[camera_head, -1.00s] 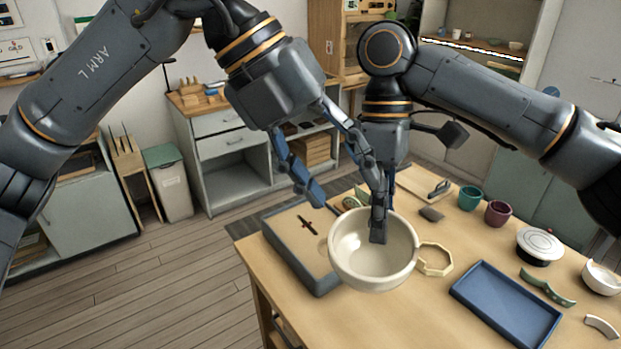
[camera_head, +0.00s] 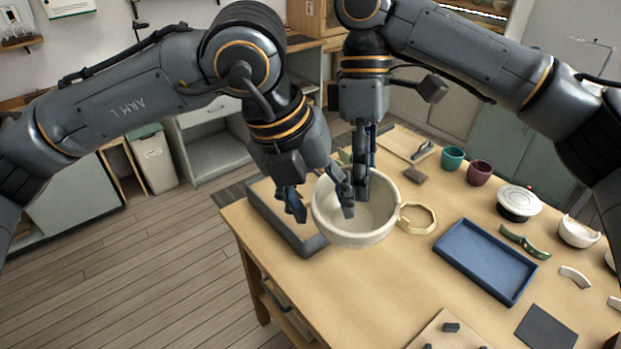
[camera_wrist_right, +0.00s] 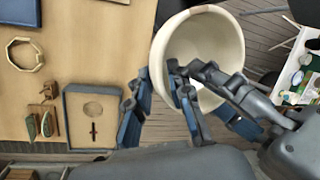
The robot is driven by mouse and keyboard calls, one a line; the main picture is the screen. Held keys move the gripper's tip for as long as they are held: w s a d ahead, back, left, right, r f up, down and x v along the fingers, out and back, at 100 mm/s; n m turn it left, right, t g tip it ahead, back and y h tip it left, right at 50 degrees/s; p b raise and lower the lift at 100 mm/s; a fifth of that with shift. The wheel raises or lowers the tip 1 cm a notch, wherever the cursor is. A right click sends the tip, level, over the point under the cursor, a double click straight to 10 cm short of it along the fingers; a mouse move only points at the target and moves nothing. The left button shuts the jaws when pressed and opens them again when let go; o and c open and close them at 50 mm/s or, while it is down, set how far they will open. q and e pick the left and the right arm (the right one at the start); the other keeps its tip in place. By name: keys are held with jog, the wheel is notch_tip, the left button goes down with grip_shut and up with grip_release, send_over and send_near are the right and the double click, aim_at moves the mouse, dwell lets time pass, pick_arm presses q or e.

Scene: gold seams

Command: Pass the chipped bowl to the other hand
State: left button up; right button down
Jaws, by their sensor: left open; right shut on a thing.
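The cream bowl (camera_head: 378,222) hangs in front of the table's left part, mouth up and slightly tilted; it also shows in the right wrist view (camera_wrist_right: 222,38). My left gripper (camera_head: 320,207) is open at the bowl's left rim, one finger outside and one over the inside. In the right wrist view the left gripper's fingers reach in from the right; whether they touch the bowl is unclear.
A blue-grey tray (camera_head: 262,212) lies behind and left of the bowl. Cups (camera_head: 452,158), a white-topped round item (camera_head: 519,200) and a broken white bowl (camera_head: 578,233) stand farther right.

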pick_arm(q)
jog(key=shift+d+f, duration=0.2)
jog(key=shift+f, duration=0.25)
jog(key=shift+c, duration=0.2)
grip_shut()
pick_arm(e)
jog(key=c, duration=1.1)
grip_release()
jog(key=shift+c, duration=0.2)
pick_arm(q)
jog(key=shift+r, duration=0.1)
